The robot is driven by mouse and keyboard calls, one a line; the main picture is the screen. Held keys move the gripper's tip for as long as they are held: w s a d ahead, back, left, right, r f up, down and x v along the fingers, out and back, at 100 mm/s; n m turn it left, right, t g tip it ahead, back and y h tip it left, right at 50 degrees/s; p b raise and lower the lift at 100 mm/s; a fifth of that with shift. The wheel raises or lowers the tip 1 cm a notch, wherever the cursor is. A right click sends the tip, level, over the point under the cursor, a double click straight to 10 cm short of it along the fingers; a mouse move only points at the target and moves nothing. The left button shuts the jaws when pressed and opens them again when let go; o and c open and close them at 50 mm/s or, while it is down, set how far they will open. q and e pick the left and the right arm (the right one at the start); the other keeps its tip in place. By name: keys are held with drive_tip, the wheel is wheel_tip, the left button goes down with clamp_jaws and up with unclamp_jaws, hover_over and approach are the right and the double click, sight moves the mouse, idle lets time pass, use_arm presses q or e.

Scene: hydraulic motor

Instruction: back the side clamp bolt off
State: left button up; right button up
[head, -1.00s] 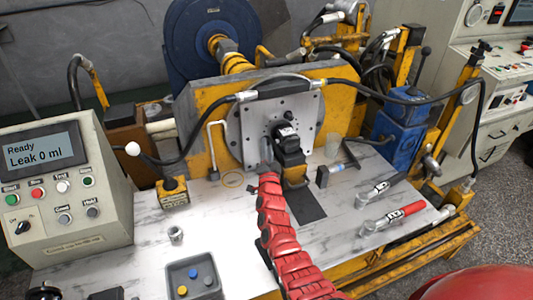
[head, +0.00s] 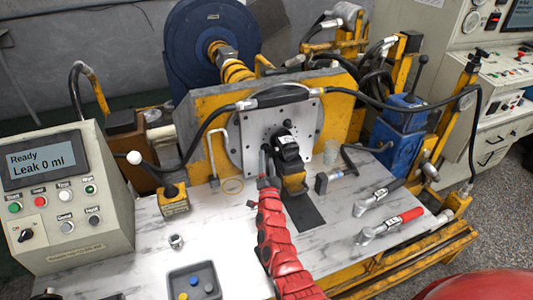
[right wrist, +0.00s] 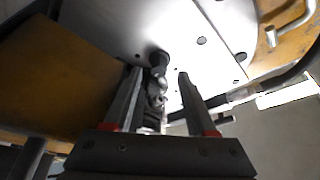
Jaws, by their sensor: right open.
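The black hydraulic motor (head: 286,147) sits against the grey mounting plate (head: 304,118), above a yellow clamp block (head: 295,184). My right gripper (head: 265,156) is at the left side of the motor, pointing toward the plate. In the right wrist view its two fingers (right wrist: 158,82) are apart. A dark, bolt-like part (right wrist: 157,62) stands out from the plate between the finger lines, with metal parts below it. I cannot tell whether this is the side clamp bolt, nor whether a finger touches it. My left gripper is not in view.
A black hose (head: 190,152) arches left of the plate. A control box (head: 60,195), small fitting (head: 176,242) and grey tray (head: 190,268) stand at left.

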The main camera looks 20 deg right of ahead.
drive_tip(key=s+a+p, duration=0.2)
drive_tip(key=s+p, duration=0.1)
drive_tip(key=s, duration=0.7)
drive_tip(key=shift+a+p, duration=0.35)
drive_tip(key=shift+a, duration=0.05)
drive_tip(key=shift+r, duration=0.1)
